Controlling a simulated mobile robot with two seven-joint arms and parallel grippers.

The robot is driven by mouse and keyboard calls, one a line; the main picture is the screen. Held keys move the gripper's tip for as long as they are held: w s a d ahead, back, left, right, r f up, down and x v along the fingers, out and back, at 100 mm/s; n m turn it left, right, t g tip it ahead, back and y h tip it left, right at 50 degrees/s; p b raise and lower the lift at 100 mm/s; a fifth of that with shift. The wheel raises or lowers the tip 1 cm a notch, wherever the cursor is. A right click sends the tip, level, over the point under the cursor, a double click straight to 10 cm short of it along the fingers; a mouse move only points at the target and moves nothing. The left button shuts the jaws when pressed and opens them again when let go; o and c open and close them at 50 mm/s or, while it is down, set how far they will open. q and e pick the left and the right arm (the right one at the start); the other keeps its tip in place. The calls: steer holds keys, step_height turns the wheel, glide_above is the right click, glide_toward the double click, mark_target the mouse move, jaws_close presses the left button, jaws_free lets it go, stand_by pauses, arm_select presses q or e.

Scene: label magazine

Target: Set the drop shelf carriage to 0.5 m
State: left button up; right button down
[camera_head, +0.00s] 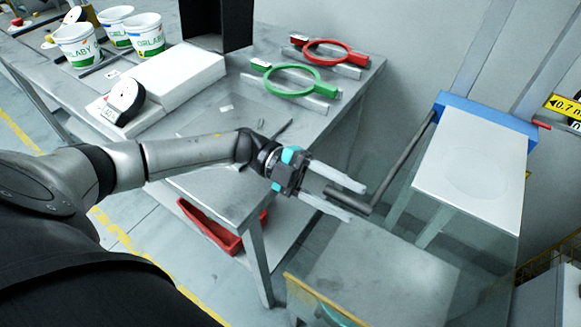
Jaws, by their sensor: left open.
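The drop shelf carriage is a blue block (487,111) on two upright grey rails, with a white shelf plate (468,180) at the right. A red pointer (542,124) sticks out of its right side, near a yellow label (566,106) reading 0.7 m. A dark grey bent handle bar (403,157) runs from the carriage's left side down towards my left gripper. My left gripper (357,202) is open, and the bar's bent end lies between or just behind its fingers; I cannot tell whether they touch. My right gripper is not in view.
A grey table (225,100) at the left bears white tubs (78,45), a white scale (165,80), and green (293,80) and red (327,52) rings. A red bin (207,228) is under it. Below the shelf stands a clear-walled enclosure with a wooden-coloured edge (325,300).

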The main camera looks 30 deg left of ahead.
arm_select(q)
steer(key=a+b, duration=0.1)
steer(key=a, duration=1.1)
steer(key=shift+w+b, duration=0.2)
steer(key=shift+b, duration=0.15)
